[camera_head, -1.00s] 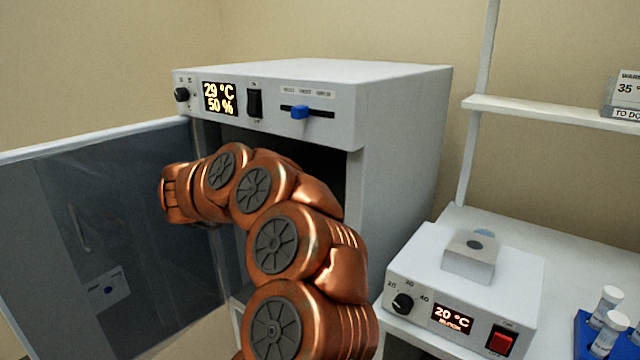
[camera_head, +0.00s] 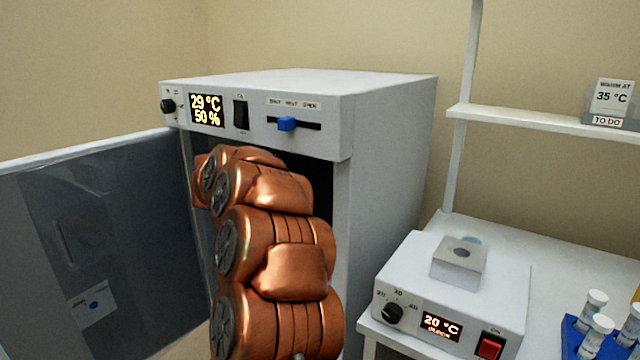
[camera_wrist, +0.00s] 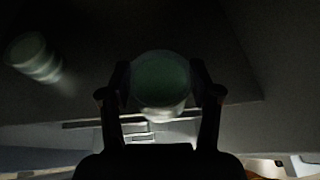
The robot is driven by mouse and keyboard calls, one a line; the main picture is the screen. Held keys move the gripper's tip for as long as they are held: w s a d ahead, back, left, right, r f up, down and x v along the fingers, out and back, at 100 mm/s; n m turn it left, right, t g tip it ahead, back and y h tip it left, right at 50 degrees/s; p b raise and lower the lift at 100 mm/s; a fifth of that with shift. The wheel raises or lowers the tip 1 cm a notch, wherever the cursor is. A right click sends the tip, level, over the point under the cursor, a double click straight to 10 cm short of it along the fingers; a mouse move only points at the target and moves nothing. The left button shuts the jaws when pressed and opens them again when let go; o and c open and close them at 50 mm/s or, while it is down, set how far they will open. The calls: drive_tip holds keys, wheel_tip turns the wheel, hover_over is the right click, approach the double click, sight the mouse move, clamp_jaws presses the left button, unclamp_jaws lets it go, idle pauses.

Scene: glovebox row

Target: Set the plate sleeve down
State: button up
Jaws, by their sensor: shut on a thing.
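The plate sleeve (camera_wrist: 161,80) shows in the wrist view as a round, greenish, clear-edged thing seen end-on. My gripper (camera_wrist: 162,92) is shut on it, with one dark finger on each side. The surroundings are dark, and I cannot tell whether the sleeve touches any surface. In the head view my copper arm reaches into the open front of the white cabinet (camera_head: 390,160). The gripper and sleeve are hidden there behind the arm and cabinet front.
A similar round stack (camera_wrist: 36,58) stands in the dark at the wrist view's upper left. The cabinet's clear door (camera_head: 95,240) is swung open to the left. A white heater box (camera_head: 455,290) and a blue rack (camera_head: 572,338) with vials stand on the right bench.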

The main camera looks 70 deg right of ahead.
drive_tip(key=d, duration=0.2)
drive_tip(key=s+d+p, duration=0.1)
drive_tip(key=d, duration=0.2)
drive_tip(key=s+d+p, duration=0.1)
drive_tip(key=d, duration=0.2)
drive_tip(key=shift+s+d, duration=0.2)
drive_tip(key=shift+s, duration=0.05)
drive_tip(key=shift+a+f, duration=0.15)
drive_tip(key=shift+f, duration=0.55)
drive_tip(key=shift+w+f, duration=0.1)
drive_tip(key=shift+f, duration=0.05)
drive_tip(key=o, duration=1.2)
drive_tip(key=shift+o, duration=0.2)
drive_tip(key=shift+r+p, duration=0.25)
drive_tip(key=shift+p, duration=0.15)
drive_tip(key=b+v, duration=0.1)
drive_tip(key=v, duration=0.3)
drive_tip(key=shift+w+a+b, duration=0.1)
drive_tip(key=shift+a+b, duration=0.2)
drive_tip(key=shift+b, duration=0.05)
drive_tip(key=w+a+b, duration=0.2)
drive_tip(key=w+a, duration=0.1)
drive_tip(key=a, duration=0.9)
drive_tip(key=shift+w+b, duration=0.15)
drive_tip(key=shift+b, duration=0.2)
